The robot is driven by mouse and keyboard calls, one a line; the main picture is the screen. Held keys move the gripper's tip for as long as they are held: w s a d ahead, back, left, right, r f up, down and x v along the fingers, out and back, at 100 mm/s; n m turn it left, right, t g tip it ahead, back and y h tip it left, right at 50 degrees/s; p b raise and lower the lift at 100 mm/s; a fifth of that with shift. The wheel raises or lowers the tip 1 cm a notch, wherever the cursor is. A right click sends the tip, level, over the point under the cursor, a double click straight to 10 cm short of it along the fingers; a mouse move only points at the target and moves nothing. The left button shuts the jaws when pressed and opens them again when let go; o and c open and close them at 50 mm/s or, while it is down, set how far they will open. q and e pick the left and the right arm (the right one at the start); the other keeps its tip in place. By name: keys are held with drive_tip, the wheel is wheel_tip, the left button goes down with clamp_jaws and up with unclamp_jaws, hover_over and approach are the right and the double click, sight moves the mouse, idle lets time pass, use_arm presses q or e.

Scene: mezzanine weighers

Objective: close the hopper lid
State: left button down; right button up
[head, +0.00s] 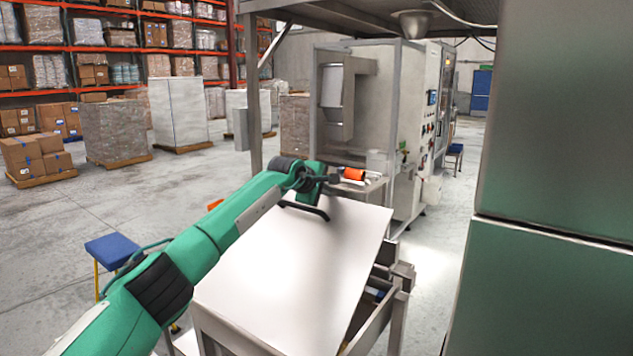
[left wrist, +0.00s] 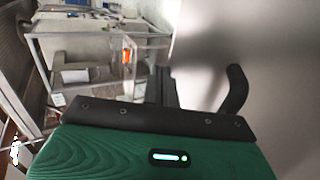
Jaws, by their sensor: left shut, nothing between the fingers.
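The hopper lid (head: 300,262) is a broad pale metal sheet in the head view. It is tilted, with a gap under its right edge that shows part of the hopper (head: 372,322). A black bar handle (head: 304,210) sits near the lid's far edge; it also shows in the left wrist view (left wrist: 235,90), right of the fingers. My left gripper (head: 332,180) is shut and empty at the lid's far edge, close to the handle and not around it. Its dark fingers show in the left wrist view (left wrist: 163,86) beside the lid (left wrist: 245,35). Whether they touch the lid is unclear.
An orange item (head: 354,174) rests on a small stand just beyond the lid. A blue stool (head: 112,248) is at left. A large panelled cabinet (head: 555,275) fills the right side. A white machine (head: 400,110) stands behind; open floor lies left.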

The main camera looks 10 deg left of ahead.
use_arm(q)
drive_tip(key=shift+w+d+f, duration=0.3)
drive_tip(key=shift+w+f, duration=0.5)
drive_tip(key=shift+f, duration=0.05)
drive_tip(key=shift+w+d+f, duration=0.3)
drive_tip(key=shift+w+f, duration=0.45)
drive_tip(key=shift+f, duration=0.05)
drive_tip(key=shift+r, duration=0.1)
